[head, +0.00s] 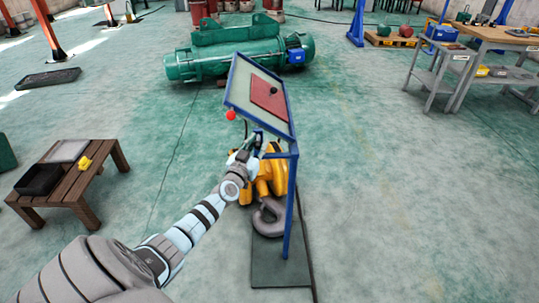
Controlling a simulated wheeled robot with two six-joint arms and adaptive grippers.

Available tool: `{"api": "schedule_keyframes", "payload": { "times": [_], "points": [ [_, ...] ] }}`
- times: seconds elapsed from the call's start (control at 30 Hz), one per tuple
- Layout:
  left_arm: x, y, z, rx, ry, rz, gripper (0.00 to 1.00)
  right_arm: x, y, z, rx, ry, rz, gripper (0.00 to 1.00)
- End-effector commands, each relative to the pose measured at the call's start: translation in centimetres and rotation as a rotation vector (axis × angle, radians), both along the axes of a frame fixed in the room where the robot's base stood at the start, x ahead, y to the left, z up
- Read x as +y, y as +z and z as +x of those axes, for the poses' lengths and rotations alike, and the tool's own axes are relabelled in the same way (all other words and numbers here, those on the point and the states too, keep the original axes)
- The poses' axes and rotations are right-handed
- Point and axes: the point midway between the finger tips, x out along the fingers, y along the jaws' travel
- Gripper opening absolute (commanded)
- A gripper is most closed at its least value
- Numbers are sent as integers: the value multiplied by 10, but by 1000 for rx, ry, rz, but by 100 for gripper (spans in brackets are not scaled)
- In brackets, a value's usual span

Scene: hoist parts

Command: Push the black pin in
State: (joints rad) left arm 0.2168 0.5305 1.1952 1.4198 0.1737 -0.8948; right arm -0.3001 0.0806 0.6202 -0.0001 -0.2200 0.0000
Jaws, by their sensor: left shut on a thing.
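My left gripper (254,143) is shut on a small dark thing at the top of the yellow hook block, below the tilted board. It looks like the black pin, but the fingers hide most of it and I cannot tell how deep it sits. The yellow hook block (277,175) hangs in a blue frame, with its grey hook (267,217) below. My arm covers part of the block's left side. My right gripper is not in view.
The tilted board (250,80) with a red panel (268,96) and the blue post (290,205) stand close to my gripper. A red ball (230,115) is at the board's lower left corner. A wooden table (98,165) stands left. Floor to the right is clear.

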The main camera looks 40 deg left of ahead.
Motion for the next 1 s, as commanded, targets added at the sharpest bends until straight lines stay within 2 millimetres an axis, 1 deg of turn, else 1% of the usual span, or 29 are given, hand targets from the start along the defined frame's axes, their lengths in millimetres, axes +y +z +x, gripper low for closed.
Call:
{"api": "schedule_keyframes", "payload": {
  "times": [0.03, 0.1, 0.33, 0.37, 0.43, 0.47, 0.8, 0.87, 0.97, 1.0],
  "points": [
    [6, -2, 0, 2, 3, -1, 0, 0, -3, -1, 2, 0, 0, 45],
    [10, -1, -1, 1, 9, -3, 0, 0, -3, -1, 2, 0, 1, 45],
    [12, 1, -2, -1, 12, -4, 0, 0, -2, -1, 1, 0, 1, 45],
    [12, 1, -2, -1, 12, -4, 31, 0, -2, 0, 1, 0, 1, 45],
    [12, 2, -2, -2, 13, -3, 43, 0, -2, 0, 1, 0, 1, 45],
    [12, 2, -2, -2, 13, -3, 45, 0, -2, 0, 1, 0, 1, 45],
    [12, 1, -6, -2, 15, -2, 45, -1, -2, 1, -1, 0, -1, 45],
    [11, 1, -12, -3, 14, 0, 45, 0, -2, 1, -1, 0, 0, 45],
    [4, 0, -28, -2, 11, -2, 45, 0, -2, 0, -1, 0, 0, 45],
    [0, -1, -37, 2, 10, -2, 45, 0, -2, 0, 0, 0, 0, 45]
  ]
}}
